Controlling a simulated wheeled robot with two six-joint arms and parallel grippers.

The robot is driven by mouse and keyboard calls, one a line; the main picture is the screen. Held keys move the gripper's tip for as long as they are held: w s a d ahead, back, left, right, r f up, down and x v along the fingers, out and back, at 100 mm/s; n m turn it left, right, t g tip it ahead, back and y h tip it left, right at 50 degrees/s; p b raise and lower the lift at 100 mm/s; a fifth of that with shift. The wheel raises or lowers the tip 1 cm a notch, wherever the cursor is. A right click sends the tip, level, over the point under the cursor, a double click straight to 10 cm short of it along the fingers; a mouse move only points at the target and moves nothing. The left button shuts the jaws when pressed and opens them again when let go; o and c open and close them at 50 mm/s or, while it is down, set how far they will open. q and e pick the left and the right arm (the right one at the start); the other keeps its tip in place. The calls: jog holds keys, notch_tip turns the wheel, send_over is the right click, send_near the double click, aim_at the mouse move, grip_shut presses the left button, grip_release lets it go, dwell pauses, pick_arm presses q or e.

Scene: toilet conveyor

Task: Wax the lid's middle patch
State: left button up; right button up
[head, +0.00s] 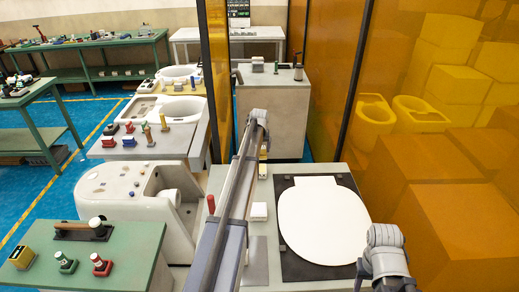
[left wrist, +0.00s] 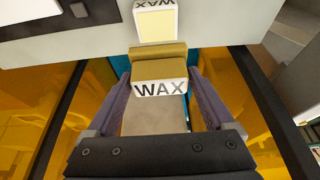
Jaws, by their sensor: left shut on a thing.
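The white toilet lid (head: 320,222) lies flat on a black mat on the bench at the right in the head view; its middle is bare white. My left arm reaches forward past the lid's left side. My left gripper (head: 263,155) is partly hidden by its own arm. In the left wrist view its purple fingers (left wrist: 158,95) are shut on a tan block with a white WAX label (left wrist: 160,88). Just beyond it is a white WAX box (left wrist: 155,22) with a cream top. Of my right arm only a grey joint shows near the lid's lower right; its fingers do not show.
Amber panels (head: 340,70) with dark posts stand around the bench. A white toilet bowl (head: 140,195) and a green table (head: 85,250) with several tools lie left. The air above the lid is clear.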

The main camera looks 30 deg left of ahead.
pick_arm(q)
jog(key=shift+d+f+b, duration=0.1)
jog(key=shift+f+b, duration=0.65)
jog(key=shift+f, duration=0.05)
notch_tip(320, 180, down, 4)
jog(key=b, duration=0.4)
jog(key=shift+f, duration=0.15)
jog(key=shift+f+b, duration=0.45)
jog(key=shift+b, duration=0.2)
dwell(1.1)
notch_tip(320, 180, up, 7)
jog(key=p, duration=0.7)
jog(key=shift+r, duration=0.1)
dwell(0.4)
